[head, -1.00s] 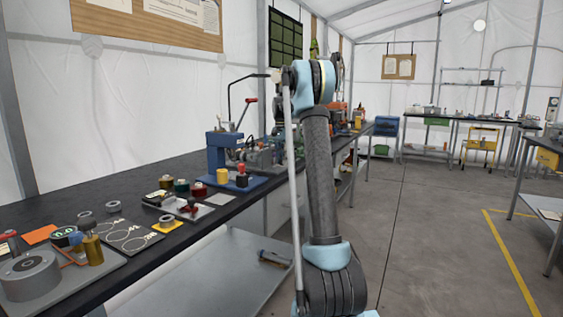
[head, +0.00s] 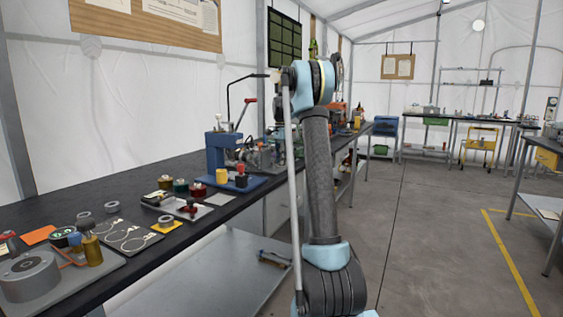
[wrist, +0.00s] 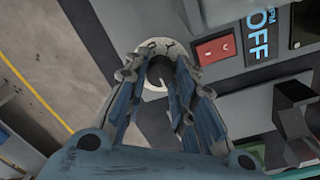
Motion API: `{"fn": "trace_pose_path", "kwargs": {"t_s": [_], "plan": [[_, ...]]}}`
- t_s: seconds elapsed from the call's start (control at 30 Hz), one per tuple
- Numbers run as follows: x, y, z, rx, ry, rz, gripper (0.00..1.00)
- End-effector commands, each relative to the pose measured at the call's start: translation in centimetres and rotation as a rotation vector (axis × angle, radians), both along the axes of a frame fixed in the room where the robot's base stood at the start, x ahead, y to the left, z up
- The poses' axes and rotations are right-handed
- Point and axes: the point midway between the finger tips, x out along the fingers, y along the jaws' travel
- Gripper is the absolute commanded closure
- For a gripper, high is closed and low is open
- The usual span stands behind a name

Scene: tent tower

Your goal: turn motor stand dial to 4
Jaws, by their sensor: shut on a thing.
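In the wrist view, the dial (wrist: 157,68) is a dark round knob on a pale ring with marks around it. It sits at the edge of a grey panel of the motor stand (wrist: 226,72). My gripper (wrist: 160,82) is shut on the dial, with one finger on its left and one on its right. The fingers cover parts of the ring, and I cannot read its numbers or the setting. Beside the dial are a red rocker switch (wrist: 215,49) and a display (wrist: 259,38) reading OFF in blue letters. In the head view, my arm hides the gripper and dial.
In the head view, the black bench (head: 140,185) runs along the tent wall. A blue press (head: 222,155), spools and small parts stand on it. Open grey floor (head: 430,235) lies to the right. Dark blocks (wrist: 295,110) sit right of my fingers in the wrist view.

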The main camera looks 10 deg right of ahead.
Motion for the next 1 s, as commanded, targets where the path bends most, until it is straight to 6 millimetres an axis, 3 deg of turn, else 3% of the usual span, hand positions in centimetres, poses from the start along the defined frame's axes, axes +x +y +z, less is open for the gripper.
{"fn": "trace_pose_path", "kwargs": {"t_s": [0.2, 0.23, 0.27, 0.73, 1.0], "plan": [[0.3, 0.7, 0.0, 0.008, -0.008, 0.007, 1.0], [0.3, 0.7, 0.0, 0.008, -0.008, 0.007, 0.72], [0.3, 0.7, 0.0, 0.008, -0.007, 0.007, 0.68], [0.1, 0.3, 0.4, 0.003, -0.003, 0.004, 0.68], [0.3, 0.3, 4.2, 0.003, -0.002, 0.004, 0.68]]}}
